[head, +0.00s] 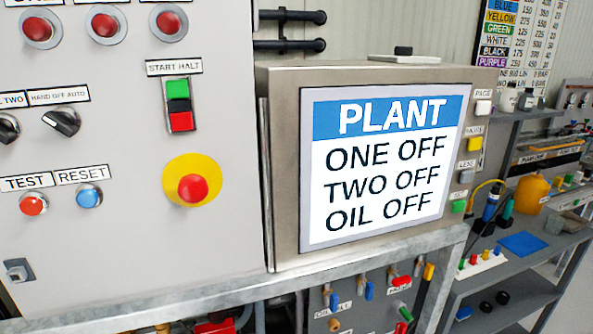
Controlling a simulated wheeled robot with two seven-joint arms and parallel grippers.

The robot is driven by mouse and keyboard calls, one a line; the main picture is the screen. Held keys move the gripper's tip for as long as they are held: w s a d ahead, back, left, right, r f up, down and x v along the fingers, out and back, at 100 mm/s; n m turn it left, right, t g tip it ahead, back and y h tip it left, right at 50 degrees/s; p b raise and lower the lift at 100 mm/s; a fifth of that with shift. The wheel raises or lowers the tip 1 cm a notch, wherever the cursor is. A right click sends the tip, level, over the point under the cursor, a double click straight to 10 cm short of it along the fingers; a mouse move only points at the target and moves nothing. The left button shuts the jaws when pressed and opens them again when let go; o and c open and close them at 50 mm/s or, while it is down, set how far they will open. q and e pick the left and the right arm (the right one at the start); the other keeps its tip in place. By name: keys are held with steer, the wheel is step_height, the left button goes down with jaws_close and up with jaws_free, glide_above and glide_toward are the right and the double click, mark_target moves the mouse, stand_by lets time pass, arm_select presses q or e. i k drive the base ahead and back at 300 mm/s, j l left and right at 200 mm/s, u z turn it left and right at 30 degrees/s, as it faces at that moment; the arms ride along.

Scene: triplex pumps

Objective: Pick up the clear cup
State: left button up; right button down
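I cannot make out a clear cup for certain. Small whitish jars (508,99) stand on the upper shelf at the right. Neither of my grippers shows in the head view.
A grey control cabinet (110,240) with buttons and a red emergency stop (193,188) fills the left. A metal-framed display (385,165) reads PLANT, ONE OFF, TWO OFF, OIL OFF. The workbench (500,272) at right holds tools and a blue cloth (522,243).

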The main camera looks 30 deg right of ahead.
mark_target(554, 224)
steer(key=z, duration=2.65)
